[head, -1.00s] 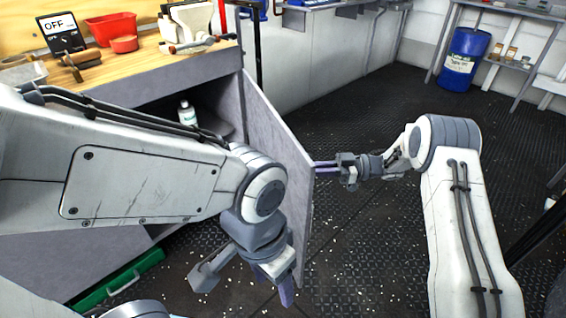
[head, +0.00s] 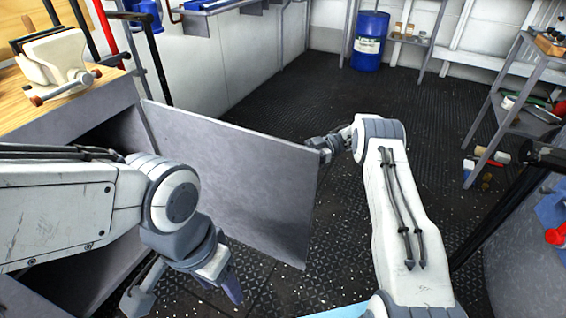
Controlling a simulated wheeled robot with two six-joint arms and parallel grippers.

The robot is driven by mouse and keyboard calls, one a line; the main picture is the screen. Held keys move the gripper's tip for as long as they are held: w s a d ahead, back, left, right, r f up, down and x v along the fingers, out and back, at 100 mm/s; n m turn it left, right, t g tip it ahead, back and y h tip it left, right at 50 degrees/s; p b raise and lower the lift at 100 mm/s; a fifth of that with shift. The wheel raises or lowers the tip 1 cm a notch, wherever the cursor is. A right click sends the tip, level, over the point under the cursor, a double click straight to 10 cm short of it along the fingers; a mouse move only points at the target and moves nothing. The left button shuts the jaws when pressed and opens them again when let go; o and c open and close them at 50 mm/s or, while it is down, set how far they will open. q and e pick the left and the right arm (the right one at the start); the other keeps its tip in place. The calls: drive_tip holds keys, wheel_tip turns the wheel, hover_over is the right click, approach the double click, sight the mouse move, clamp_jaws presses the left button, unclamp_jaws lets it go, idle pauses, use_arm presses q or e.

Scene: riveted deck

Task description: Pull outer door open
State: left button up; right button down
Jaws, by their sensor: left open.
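The outer door (head: 245,175) is a flat grey panel on the cabinet under the wooden workbench. It stands swung wide open, its free edge pointing out to the right over the floor. My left gripper (head: 228,285) hangs open and empty in front of the door's near face, at the lower left. My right gripper (head: 322,146) is at the door's upper free corner. Its fingers are mostly hidden by the panel, so I cannot tell whether they touch it. The cabinet's dark inside (head: 95,145) shows partly behind my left arm.
A beige vise (head: 50,62) sits on the workbench (head: 100,95). A blue drum (head: 370,42) stands at the back wall. A shelf rack (head: 500,110) with small items stands at the right. The black riveted floor beyond the door is clear.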

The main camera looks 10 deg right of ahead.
sight(288, 148)
drive_tip(key=shift+w, duration=0.2)
drive_tip(key=c, duration=0.9)
unclamp_jaws()
drive_tip(key=shift+d, duration=0.1)
wheel_tip(288, 148, up, 5)
drive_tip(key=p, duration=0.3)
drive_tip(key=s+d+r+p, duration=0.2)
drive_tip(key=d+p, duration=0.1)
drive_tip(key=p, duration=0.2)
drive_tip(key=s+d+r+p, duration=0.2)
drive_tip(key=s+p, duration=0.1)
drive_tip(key=p, duration=0.1)
drive_tip(key=s+d+r+p, duration=0.2)
drive_tip(key=d+p, duration=0.1)
drive_tip(key=p, duration=0.2)
drive_tip(key=shift+s+d+p, duration=0.3)
drive_tip(key=shift+s+d, duration=0.05)
drive_tip(key=shift+s, duration=0.05)
drive_tip(key=shift+c, duration=0.2)
